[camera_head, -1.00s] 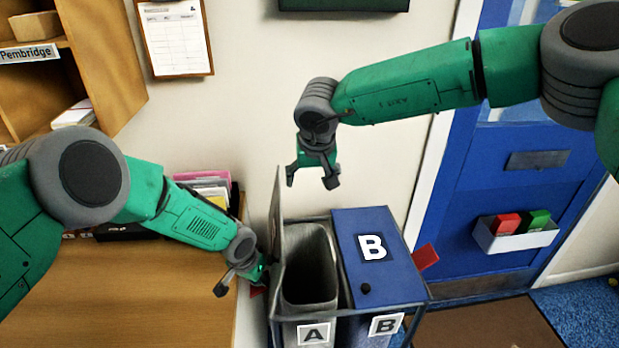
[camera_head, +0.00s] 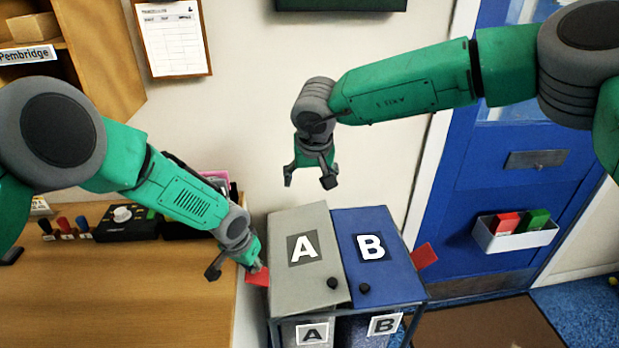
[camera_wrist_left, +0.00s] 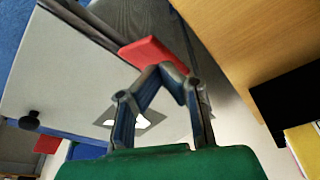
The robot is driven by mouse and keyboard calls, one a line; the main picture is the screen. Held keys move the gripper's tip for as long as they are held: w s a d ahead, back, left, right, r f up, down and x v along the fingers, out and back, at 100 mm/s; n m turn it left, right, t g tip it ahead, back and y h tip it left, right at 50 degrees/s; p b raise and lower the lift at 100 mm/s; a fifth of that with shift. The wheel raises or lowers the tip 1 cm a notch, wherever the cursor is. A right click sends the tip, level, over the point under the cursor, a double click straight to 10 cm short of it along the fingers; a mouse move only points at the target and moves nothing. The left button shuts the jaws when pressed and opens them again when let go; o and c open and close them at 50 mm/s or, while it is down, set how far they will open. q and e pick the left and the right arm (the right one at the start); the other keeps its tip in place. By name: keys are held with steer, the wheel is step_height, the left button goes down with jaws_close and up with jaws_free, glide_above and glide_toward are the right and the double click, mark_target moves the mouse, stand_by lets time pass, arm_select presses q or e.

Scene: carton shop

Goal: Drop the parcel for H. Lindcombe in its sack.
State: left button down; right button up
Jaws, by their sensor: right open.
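No parcel shows in any view, and no name of H. Lindcombe can be read. The grey lid marked A (camera_head: 306,262) is down over the left compartment of the stand and hides its inside. The blue lid marked B (camera_head: 374,257) is down over the right compartment. My left gripper (camera_head: 236,270) is beside the left edge of lid A, close to a red tab (camera_head: 257,277). The wrist view shows its fingers (camera_wrist_left: 176,88) in front of that tab; their gap is unclear. My right gripper (camera_head: 309,180) is open and empty above and behind the lids.
A wooden desk (camera_head: 130,300) with a black control box (camera_head: 128,222) and small levers is on the left. Pigeonholes labelled Pembridge (camera_head: 24,56) stand at upper left. A blue door (camera_head: 520,190) with a white tray (camera_head: 514,238) is on the right. Another red tab (camera_head: 424,256) sticks out beside lid B.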

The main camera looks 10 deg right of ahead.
arm_select(q)
steer(key=shift+d+r, duration=0.1)
steer(key=shift+r, duration=0.6)
steer(key=shift+w+v, duration=0.25)
steer(key=shift+v, duration=1)
steer(key=shift+d+r, duration=0.1)
steer(key=shift+r, duration=0.9)
